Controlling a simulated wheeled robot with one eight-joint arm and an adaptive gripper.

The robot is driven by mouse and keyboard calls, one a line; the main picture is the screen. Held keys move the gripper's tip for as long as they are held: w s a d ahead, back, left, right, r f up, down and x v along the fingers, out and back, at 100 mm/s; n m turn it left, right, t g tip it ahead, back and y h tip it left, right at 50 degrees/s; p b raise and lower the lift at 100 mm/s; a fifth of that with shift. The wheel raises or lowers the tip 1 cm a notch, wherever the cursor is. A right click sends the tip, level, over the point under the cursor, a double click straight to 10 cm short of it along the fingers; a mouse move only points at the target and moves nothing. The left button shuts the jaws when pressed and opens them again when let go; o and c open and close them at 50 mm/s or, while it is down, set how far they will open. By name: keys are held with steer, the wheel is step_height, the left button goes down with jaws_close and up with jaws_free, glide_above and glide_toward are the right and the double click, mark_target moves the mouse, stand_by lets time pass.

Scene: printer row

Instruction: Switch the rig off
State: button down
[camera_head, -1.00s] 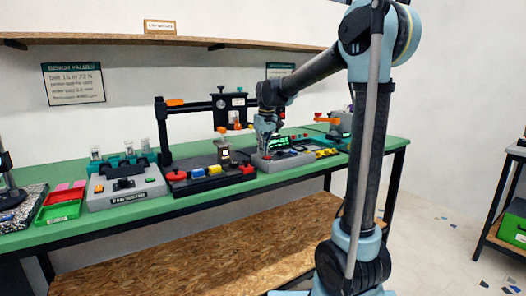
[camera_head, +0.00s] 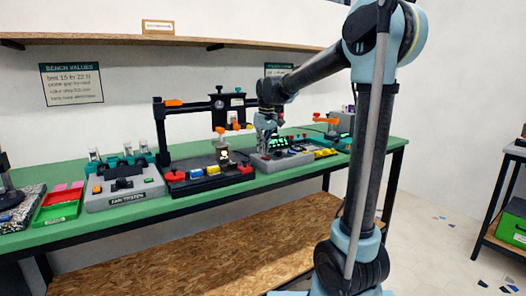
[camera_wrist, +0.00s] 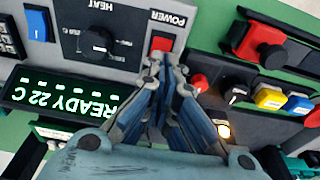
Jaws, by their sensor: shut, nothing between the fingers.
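A grey control box (camera_head: 283,160) stands on the green bench and fills the upper left of the wrist view. In the wrist view its red POWER switch (camera_wrist: 162,42) sits right of the black HEAT knob (camera_wrist: 98,42). Its lit display (camera_wrist: 70,98) reads READY 22 C, upside down in this view. My gripper (camera_wrist: 163,62) is shut and empty, with its fingertips just below the POWER switch in the picture, overlapping its lower edge. I cannot tell whether they touch it. In the head view my gripper (camera_head: 267,143) is over the box's left part.
A gantry frame (camera_head: 160,130) and a grey tester box (camera_head: 125,190) stand left along the bench.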

mark_target(264, 157)
step_height(264, 157, up, 14)
steer(key=shift+d+f, duration=0.15)
stand_by(0.4)
steer(key=shift+s, duration=0.1)
